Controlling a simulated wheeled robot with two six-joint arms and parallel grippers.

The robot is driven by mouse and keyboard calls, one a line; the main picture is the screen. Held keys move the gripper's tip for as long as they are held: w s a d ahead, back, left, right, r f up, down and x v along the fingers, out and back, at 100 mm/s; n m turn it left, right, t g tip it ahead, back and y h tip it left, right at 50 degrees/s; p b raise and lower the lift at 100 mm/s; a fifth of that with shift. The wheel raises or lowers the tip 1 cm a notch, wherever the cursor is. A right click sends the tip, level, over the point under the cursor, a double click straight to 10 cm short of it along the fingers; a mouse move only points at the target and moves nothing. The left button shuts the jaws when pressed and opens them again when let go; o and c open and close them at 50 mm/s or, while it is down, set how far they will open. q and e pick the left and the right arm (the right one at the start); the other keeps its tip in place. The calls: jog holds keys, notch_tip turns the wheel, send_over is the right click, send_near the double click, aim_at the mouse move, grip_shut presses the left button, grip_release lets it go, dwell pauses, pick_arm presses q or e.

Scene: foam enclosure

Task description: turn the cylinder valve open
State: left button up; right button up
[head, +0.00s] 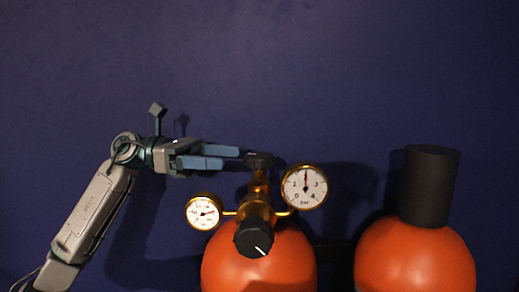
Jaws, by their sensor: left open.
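An orange gas cylinder (225,262) stands at the bottom middle of the head view. A brass valve and regulator (257,209) sits on its top. A small black valve knob (259,161) caps the brass stem. A larger black knob with a white mark (254,239) faces me lower down. My left gripper (239,153) comes in from the left, fingers pointing right, open. Its fingertips are just left of the top knob; I cannot tell whether they touch it. My right gripper is not in view.
A small gauge (203,211) is left of the stem and a larger gauge (304,187) marked bar is right. A second orange cylinder (414,259) with a black cap (429,186) stands at right. The dark blue wall (300,70) is behind; the space above is clear.

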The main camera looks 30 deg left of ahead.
aim_at(260, 155)
pick_arm(q)
jog(key=p+x, duration=0.2)
jog(key=x, duration=0.1)
jog(key=p+x, duration=0.1)
jog(key=x, duration=0.2)
jog(key=shift+w+d+r+p, duration=0.15)
jog(key=shift+d+r+p, duration=0.05)
jog(key=shift+d+p, duration=0.2)
jog(key=shift+w+d+f, duration=0.15)
jog(key=shift+w+d, duration=0.05)
jog(key=shift+d, duration=0.45)
jog(key=c, duration=1)
jog(key=shift+o, duration=0.2)
